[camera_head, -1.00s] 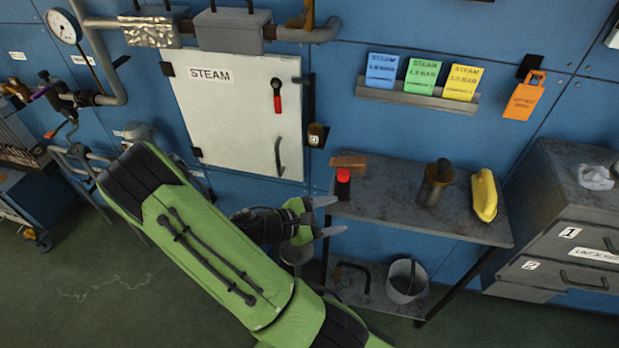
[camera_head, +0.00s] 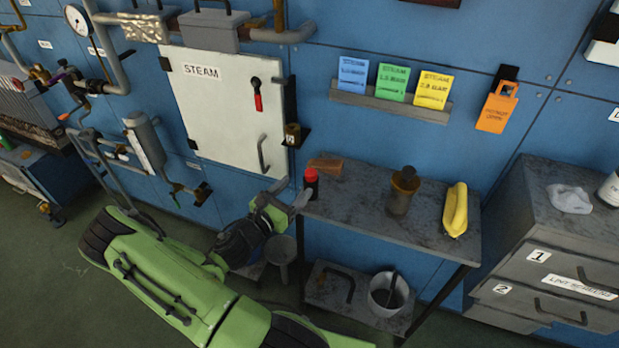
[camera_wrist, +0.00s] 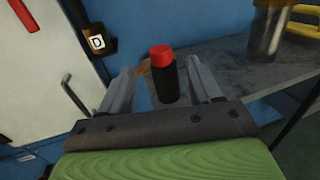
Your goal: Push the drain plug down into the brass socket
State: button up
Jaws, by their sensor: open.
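A black cylinder with a red cap (camera_head: 311,178) stands upright at the left end of the grey table; I cannot tell whether it is the drain plug. In the wrist view it (camera_wrist: 164,82) shows between and beyond my fingers. My gripper (camera_head: 291,192) is open and empty beside the table's left edge, its fingers pointing toward the cylinder; it also shows in the wrist view (camera_wrist: 160,75). A small brass-coloured fitting (camera_head: 293,134) sits on a dark bracket beside the white steam door. It carries a "D" label in the wrist view (camera_wrist: 97,40). It may be the brass socket.
The grey table (camera_head: 350,212) also holds a brown block (camera_head: 326,165), a dark metal canister (camera_head: 402,192) and a yellow object (camera_head: 455,210). A bucket (camera_head: 388,295) stands on its lower shelf. The white steam door (camera_head: 220,105) is shut at left. Grey drawers (camera_head: 545,255) stand at right.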

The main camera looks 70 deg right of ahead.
aim_at(307, 177)
jog(key=x, duration=0.7)
jog(key=shift+s+d, duration=0.2)
jog(key=shift+d, duration=0.15)
jog(key=c, duration=1)
